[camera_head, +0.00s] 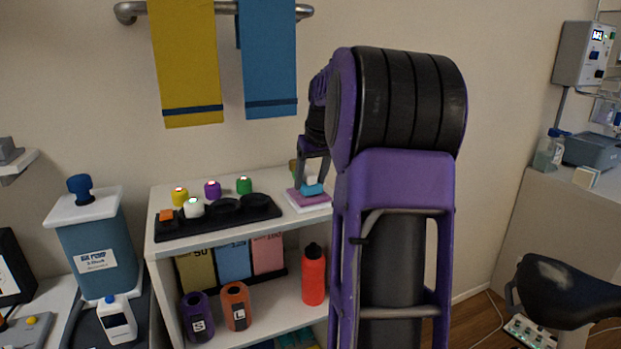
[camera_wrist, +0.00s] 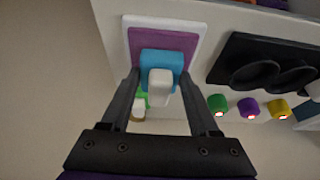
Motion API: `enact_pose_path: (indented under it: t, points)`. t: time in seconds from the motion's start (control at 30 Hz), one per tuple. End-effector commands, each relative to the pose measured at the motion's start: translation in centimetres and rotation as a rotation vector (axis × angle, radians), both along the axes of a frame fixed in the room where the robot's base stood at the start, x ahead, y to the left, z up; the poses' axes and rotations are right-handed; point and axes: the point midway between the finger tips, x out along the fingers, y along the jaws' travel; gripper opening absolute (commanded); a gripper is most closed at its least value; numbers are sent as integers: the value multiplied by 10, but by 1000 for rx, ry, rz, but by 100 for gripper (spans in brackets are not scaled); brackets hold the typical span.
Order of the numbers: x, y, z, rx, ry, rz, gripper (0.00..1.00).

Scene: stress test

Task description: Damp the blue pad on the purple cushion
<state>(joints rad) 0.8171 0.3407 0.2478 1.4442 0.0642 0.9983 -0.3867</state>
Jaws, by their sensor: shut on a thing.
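The blue pad (camera_head: 313,190), with a white grip block on it, is between my gripper's fingers. In the wrist view the blue pad (camera_wrist: 150,58) shows with its white block (camera_wrist: 160,82). My gripper (camera_wrist: 160,72) is shut on the blue pad, one finger on each side. The purple cushion (camera_wrist: 138,42) lies in a white square tray (camera_wrist: 165,21), which sits at the right end of the shelf top in the head view. The pad overlaps part of the cushion; I cannot tell whether it presses on it. My arm hides some of the shelf's right side.
A black tray with round wells (camera_head: 229,211) lies left of the cushion, with yellow, purple and green lit knobs (camera_head: 213,190) behind it. A small green and white item (camera_wrist: 142,98) stands close by my left finger in the wrist view. Towels (camera_head: 185,60) hang above.

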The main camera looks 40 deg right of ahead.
Motion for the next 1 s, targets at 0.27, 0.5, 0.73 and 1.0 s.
enact_pose_path:
  t: [0.27, 0.5, 0.73, 1.0]
  points:
    - [0, 0, -4, 0, 0, 0, 17]
    - [0, 0, -7, 0, 0, 0, 17]
    - [0, 0, -7, 0, 0, 0, 17]
    - [0, 0, -8, 0, 1, 0, 17]
